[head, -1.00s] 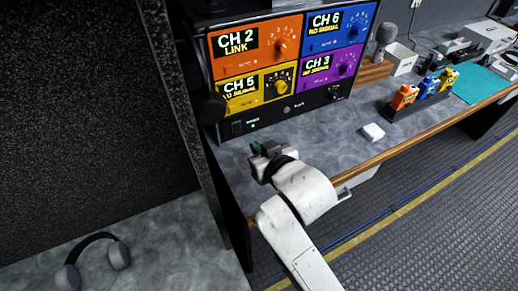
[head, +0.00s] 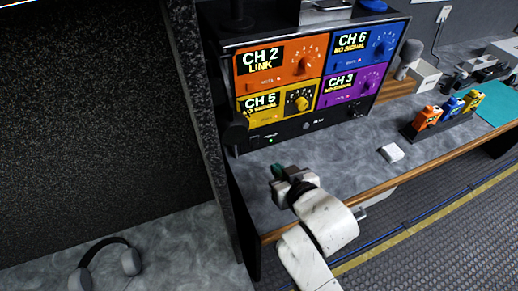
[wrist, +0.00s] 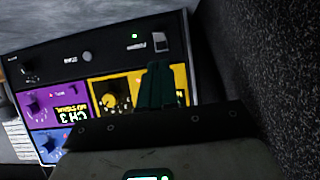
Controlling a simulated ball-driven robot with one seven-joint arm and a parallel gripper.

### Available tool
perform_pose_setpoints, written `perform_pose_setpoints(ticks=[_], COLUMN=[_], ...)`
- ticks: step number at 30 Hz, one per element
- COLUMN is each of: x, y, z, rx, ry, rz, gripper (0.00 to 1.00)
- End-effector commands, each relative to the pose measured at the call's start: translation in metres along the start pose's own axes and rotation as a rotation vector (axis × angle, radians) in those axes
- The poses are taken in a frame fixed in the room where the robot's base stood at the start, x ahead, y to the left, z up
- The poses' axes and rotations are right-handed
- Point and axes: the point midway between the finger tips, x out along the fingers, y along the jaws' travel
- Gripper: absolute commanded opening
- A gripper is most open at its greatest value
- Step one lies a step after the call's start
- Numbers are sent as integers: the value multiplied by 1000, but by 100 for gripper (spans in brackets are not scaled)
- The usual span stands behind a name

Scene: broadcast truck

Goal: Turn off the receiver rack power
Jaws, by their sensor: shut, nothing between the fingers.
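The receiver rack (head: 345,122) is a black box with orange, blue, yellow and purple channel panels, standing on the grey counter. Its power switch (head: 253,143) is at the lower left of the front, beside a lit green light (head: 270,139). The wrist view shows the rack (wrist: 60,72) upside down, with the pale-edged rocker switch (wrist: 160,42) and the lit green light (wrist: 135,36) near the top. My gripper (head: 278,172) is in front of and below the switch, apart from it. Its green fingers (wrist: 155,85) are shut and empty, overlapping the yellow panel in the wrist view.
A dark speckled partition (head: 205,130) stands close to the left of the rack. A small white box (head: 391,152) and a holder with orange, blue and yellow radios (head: 427,117) are to the right on the counter. Headphones (head: 131,262) lie at lower left.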

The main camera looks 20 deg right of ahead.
Motion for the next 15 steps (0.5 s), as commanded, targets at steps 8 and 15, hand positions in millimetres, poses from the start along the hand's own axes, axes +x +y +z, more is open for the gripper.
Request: perform_pose_setpoints(ticks=[8, 15], x=[23, 67], y=[0, 0], z=[-1, -2], rx=[0, 0], ry=[-1, -1], rz=[1, 0], gripper=[0, 0])
